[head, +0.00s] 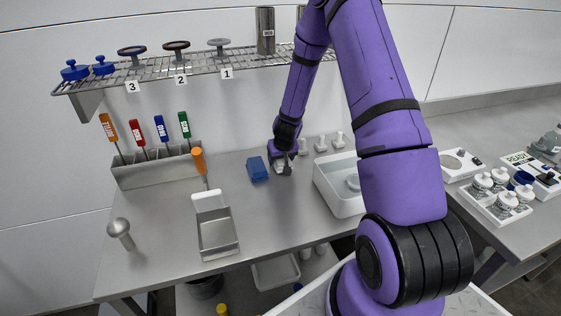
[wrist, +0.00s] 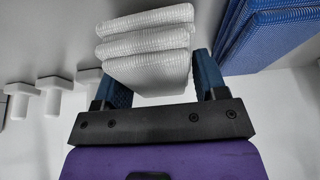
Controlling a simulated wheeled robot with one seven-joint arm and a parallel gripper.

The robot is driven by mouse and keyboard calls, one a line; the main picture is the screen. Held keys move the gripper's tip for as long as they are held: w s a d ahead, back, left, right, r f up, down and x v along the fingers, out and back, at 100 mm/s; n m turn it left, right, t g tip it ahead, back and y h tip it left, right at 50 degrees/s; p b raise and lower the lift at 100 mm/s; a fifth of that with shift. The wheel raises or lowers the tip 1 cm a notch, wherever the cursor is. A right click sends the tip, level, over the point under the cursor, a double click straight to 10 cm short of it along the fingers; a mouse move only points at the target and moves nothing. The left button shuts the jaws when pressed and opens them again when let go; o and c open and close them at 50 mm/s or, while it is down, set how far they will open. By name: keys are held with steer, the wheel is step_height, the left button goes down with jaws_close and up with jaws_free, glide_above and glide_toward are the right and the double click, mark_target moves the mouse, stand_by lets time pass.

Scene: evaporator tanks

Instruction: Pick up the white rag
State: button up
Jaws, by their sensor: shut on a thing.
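The white rag (wrist: 147,50) is a folded, textured stack between the two fingers of my gripper (wrist: 160,82) in the wrist view. The gripper is shut on it. In the head view my gripper (head: 281,168) is low over the steel table, and the rag there is mostly hidden by the gripper. I cannot tell whether the rag touches the table.
Blue folded rags (head: 257,169) lie just left of my gripper. A white bin (head: 325,190) stands to the right. White pegs (head: 321,144) line the wall behind. A steel tray (head: 232,245), a tool rack (head: 150,178) and a wire shelf (head: 195,67) are at the left.

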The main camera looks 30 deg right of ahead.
step_height(320, 180, up, 2)
steer(key=s+a, duration=0.1)
steer(key=s, duration=0.3)
steer(key=s+a+r, duration=0.1)
steer(key=s+a, duration=0.1)
steer(key=s, duration=0.3)
steer(key=s+a, duration=0.1)
steer(key=s, duration=0.4)
steer(key=shift+a+r, duration=0.2)
steer(key=shift+s+a, duration=0.2)
steer(key=shift+s, duration=0.45)
steer(key=shift+o, duration=0.5)
steer(key=shift+w+a, duration=0.1)
